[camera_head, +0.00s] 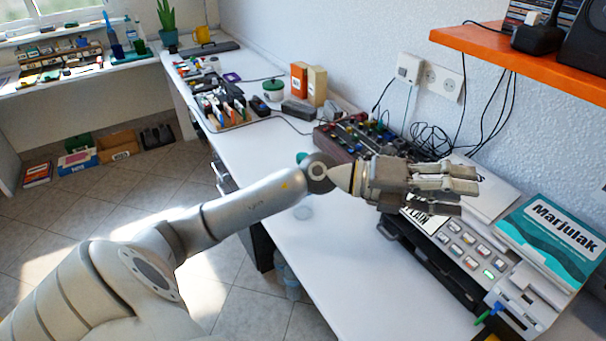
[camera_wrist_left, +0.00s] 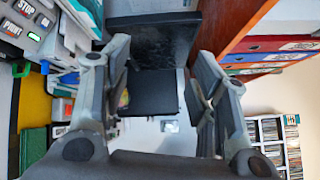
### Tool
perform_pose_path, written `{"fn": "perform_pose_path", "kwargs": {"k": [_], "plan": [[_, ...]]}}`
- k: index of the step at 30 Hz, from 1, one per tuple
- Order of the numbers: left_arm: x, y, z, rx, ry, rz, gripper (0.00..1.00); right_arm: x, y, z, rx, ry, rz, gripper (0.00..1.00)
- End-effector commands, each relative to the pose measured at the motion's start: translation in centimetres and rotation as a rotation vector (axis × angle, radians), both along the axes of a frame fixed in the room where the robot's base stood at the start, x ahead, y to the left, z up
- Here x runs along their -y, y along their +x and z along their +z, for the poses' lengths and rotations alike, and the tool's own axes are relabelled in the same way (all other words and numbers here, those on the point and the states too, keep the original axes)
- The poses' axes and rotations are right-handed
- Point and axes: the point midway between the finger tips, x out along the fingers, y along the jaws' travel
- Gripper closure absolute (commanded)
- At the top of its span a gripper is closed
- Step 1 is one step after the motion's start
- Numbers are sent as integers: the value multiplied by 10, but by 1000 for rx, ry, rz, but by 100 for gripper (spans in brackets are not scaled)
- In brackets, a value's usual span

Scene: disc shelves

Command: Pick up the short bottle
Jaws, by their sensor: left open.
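No object is clearly recognisable as the short bottle. My left gripper (camera_head: 466,192) is open and empty above the right part of the desk, far from all of these. In the left wrist view its fingers (camera_wrist_left: 162,78) are spread with nothing between them. My right gripper is not in view.
Under my left gripper is a grey device with buttons (camera_head: 468,246), beside a teal Marjulak box (camera_head: 548,240). A dark knobbed mixer (camera_head: 345,138) and an orange box (camera_head: 299,80) stand along the wall. An orange shelf (camera_head: 520,62) overhangs at right. The front desk (camera_head: 350,265) is clear.

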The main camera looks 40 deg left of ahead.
Motion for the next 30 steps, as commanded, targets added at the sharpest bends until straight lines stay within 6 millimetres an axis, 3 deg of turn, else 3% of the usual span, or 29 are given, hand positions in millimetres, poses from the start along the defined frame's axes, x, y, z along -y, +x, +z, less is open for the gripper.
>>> {"fn": "perform_pose_path", "kwargs": {"k": [5, 9, 15, 18, 23, 30], "plan": [[-53, 14, -44, -42, 481, -33, 47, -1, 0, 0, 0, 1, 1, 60], [-136, 26, -66, -160, 837, 43, 47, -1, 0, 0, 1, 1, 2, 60], [-266, 19, -56, -393, 1196, 247, 47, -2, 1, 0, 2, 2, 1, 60], [-310, 8, -45, -491, 1293, 338, 47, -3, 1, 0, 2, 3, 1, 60], [-344, -3, -36, -578, 1358, 414, 47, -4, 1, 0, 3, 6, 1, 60], [-352, 7, -68, -594, 1366, 421, 47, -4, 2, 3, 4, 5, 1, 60]]}}
